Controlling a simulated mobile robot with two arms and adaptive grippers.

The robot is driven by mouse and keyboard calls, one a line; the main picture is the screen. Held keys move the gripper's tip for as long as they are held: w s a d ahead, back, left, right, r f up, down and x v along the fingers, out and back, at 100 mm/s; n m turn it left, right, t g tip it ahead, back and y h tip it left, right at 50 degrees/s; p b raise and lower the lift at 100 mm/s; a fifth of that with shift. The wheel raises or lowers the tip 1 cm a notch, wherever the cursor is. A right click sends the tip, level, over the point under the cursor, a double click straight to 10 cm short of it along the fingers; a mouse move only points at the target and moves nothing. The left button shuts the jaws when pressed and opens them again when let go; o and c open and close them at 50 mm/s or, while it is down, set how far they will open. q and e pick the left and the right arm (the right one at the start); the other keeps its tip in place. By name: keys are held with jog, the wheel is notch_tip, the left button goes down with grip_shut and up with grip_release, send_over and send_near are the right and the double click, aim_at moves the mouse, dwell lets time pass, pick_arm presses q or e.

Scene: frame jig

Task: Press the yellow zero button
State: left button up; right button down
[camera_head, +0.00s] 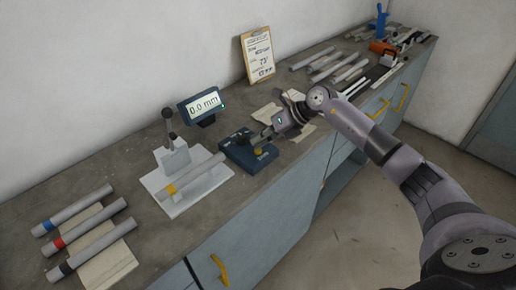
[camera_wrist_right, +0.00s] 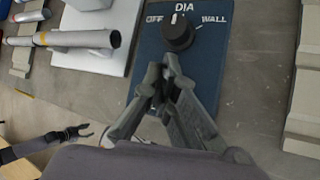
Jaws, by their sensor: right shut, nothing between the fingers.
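The yellow button (camera_head: 258,151) sits on the front part of the dark blue control box (camera_head: 237,153) on the bench. In the right wrist view the blue box (camera_wrist_right: 222,52) shows a black knob (camera_wrist_right: 179,32) marked DIA, OFF and WALL; the button is hidden there. My right gripper (camera_head: 266,133) is over the box, shut and empty, its tips just behind the button in the head view. In the right wrist view its fingertips (camera_wrist_right: 162,78) are below the knob; contact cannot be told.
A display (camera_head: 203,105) reads 0.0 mm. A white jig (camera_head: 215,178) holds a grey tube left of the box. Several banded tubes lie front left. A clipboard (camera_head: 258,56) leans on the wall. Tubes and tools fill the bench's far end.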

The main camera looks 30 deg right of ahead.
jog(key=shift+r, duration=0.45)
jog(key=shift+r, duration=0.1)
jog(key=shift+r+p, duration=1.85)
jog(key=shift+r, duration=0.6)
